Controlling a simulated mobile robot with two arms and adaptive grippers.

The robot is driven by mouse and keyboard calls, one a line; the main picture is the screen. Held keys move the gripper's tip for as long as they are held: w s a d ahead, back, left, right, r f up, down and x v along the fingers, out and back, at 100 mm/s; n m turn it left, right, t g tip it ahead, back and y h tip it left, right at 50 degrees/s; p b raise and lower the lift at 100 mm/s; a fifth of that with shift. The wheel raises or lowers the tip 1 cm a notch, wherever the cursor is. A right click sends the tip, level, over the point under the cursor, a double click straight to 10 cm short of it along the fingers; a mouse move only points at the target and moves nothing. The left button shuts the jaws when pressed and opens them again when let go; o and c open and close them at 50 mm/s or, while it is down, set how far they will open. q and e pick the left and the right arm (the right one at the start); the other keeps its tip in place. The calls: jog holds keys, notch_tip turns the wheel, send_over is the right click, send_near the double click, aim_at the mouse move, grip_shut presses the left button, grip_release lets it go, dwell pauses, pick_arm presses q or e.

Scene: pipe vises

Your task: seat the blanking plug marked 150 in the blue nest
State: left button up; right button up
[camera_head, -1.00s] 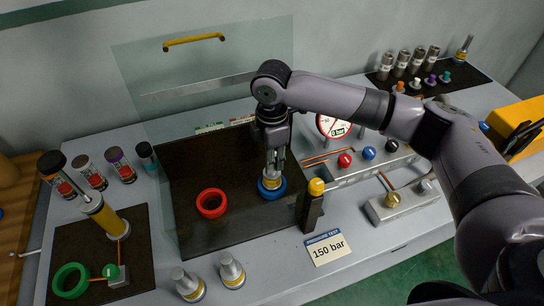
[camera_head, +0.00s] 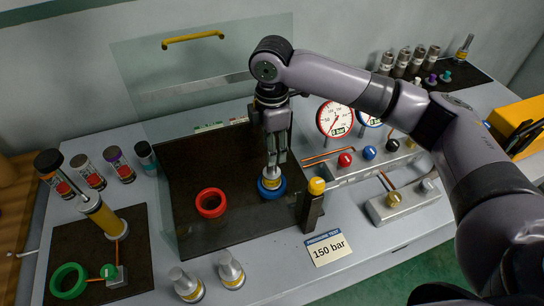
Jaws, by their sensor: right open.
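The blue nest (camera_head: 262,193) is a ring on the dark mat, right of a red nest (camera_head: 211,203). A silver plug with a yellow band (camera_head: 271,182) stands upright in the blue nest; its marking is not readable. My right gripper (camera_head: 276,162) points down directly over this plug, its jaws open, with the fingertips at about the height of the plug's top. Whether they still touch it I cannot tell. Two similar plugs, one (camera_head: 186,285) and another (camera_head: 231,271), stand on the bench in front. My left gripper is not in view.
A clear shield with a yellow handle (camera_head: 193,38) stands behind the mat. A black post with a yellow knob (camera_head: 316,187) is close right of the blue nest. A "150 bar" card (camera_head: 328,247) lies in front. Gauges and valve knobs are to the right.

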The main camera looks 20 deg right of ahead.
notch_tip(320, 180, up, 8)
jog(key=b, duration=0.1)
dwell(0.5)
